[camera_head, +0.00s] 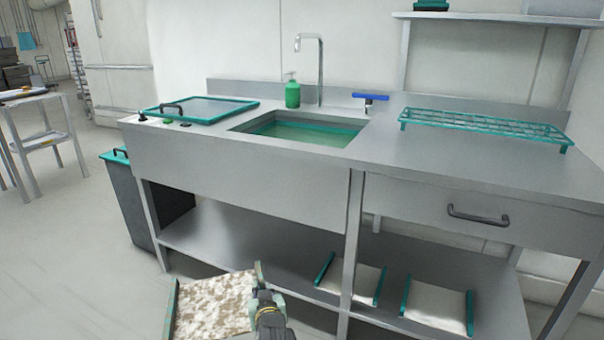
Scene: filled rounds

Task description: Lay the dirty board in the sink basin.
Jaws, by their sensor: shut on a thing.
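The dirty board (214,305) is pale with brown blotches and has teal side edges. It is at the bottom of the view, in front of the counter and well below its top. My gripper (262,300) is shut on the board's right edge; its fingertips are partly hidden. The sink basin (305,133) is set in the steel counter, with a teal rim line and greenish inside. Its opening is uncovered, and its floor is only partly visible.
A teal-framed lid with a handle (202,109) lies left of the basin. A teal rack (483,128) is on the right. Two boards (437,305) lie on the lower shelf.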

